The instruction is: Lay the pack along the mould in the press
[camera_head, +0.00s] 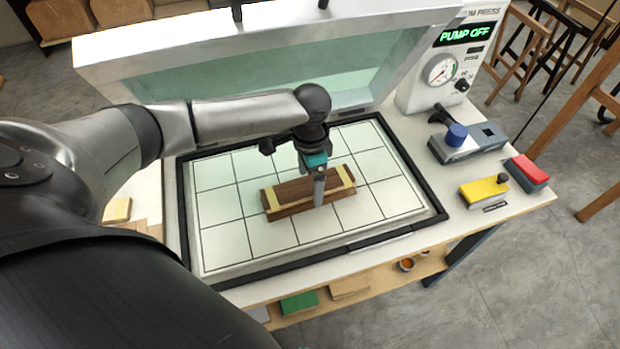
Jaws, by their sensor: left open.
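A long brown wooden piece with a pale yellow band near each end, which looks like the pack (290,189), lies on the gridded bed of the press (225,240). A darker brown wooden face, perhaps the mould (338,199), shows along its near side. I cannot tell clearly where one ends and the other begins. My left gripper (319,190) points down over the middle of the wood, with its fingers in front of it. It is open, and its fingers hide part of the wood. My right gripper is out of view.
The raised press lid (260,38) stands behind the bed. A pump box (450,65) with a gauge reads "PUMP OFF". A blue-knobbed device (457,135), a yellow block (483,192) and a red block (530,170) sit at the right. Bare bed surrounds the wood.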

